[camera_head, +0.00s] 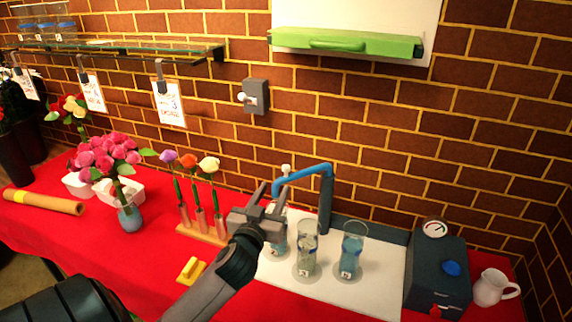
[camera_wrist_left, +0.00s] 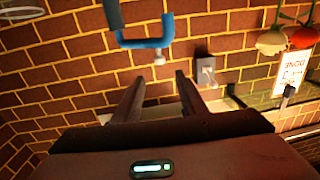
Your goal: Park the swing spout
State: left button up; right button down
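The swing spout (camera_head: 302,177) is a blue bent pipe on a dark blue upright post (camera_head: 325,205) at the back of the white counter board (camera_head: 380,285). Its arm reaches left from the post, and a small white knob (camera_head: 286,169) shows near its free end. In the left wrist view the blue spout (camera_wrist_left: 146,42) and white knob (camera_wrist_left: 159,59) lie beyond the fingertips. My left gripper (camera_head: 272,192) is raised beside the spout's free end, to its lower left. Its fingers (camera_wrist_left: 160,86) are apart with nothing between them. I cannot tell whether it touches the spout in the head view.
Glass vases (camera_head: 307,252) and (camera_head: 352,248) stand below the spout; another is partly behind my gripper. A dark box with a gauge (camera_head: 437,272) and a white pitcher (camera_head: 492,287) stand right. A flower stand (camera_head: 202,234) and yellow block (camera_head: 190,269) are left.

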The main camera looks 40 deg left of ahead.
aim_at(285, 169)
pick_arm(q)
jog(key=p+x, duration=0.3)
jog(key=x, duration=0.8)
jog(key=shift+w+a+r, duration=0.15)
jog(key=shift+w, duration=0.05)
jog(key=shift+p+x, duration=0.4)
jog(key=shift+x, duration=0.35)
grip_shut()
